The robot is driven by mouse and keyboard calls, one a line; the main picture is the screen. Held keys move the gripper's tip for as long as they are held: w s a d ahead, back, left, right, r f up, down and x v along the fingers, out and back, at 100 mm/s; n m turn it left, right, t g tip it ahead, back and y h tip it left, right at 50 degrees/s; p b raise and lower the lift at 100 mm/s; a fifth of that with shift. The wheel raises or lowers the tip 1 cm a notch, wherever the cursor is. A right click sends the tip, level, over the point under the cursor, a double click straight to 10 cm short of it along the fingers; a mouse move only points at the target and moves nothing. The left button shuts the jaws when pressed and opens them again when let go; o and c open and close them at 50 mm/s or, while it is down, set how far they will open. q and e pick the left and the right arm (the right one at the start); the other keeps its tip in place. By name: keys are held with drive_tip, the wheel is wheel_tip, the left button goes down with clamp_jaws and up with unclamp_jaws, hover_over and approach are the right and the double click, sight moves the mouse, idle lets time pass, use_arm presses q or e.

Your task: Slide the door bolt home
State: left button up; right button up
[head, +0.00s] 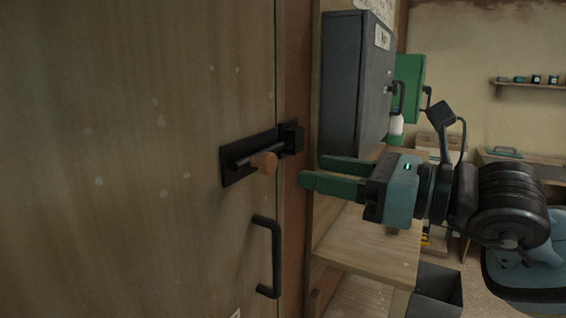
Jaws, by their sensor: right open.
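A dark door bolt (230,172) is mounted near the right edge of the wooden door (120,160). An orange-brown knob (264,162) sticks out from its rod. A black keeper (292,137) sits just right of the bolt plate, at the door's edge. I cannot tell whether the rod's end is inside the keeper. My right gripper (312,171) has green fingers, held apart and empty. They point left toward the knob, with a gap between them and it. My left gripper is not in view.
A black pull handle (274,257) projects from the door below the bolt. A grey cabinet (355,85) and a green box (409,85) are behind my right gripper. A wooden bench top (375,250) lies below it, with a dark bin (437,287) beside it.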

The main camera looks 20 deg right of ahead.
sight(273, 163)
drive_tip(key=p+x, duration=0.1)
drive_tip(key=x, duration=0.4)
drive_tip(key=shift+w+a+r, duration=0.1)
drive_tip(key=shift+w+a, duration=0.5)
drive_tip(key=shift+w, duration=0.15)
clamp_jaws()
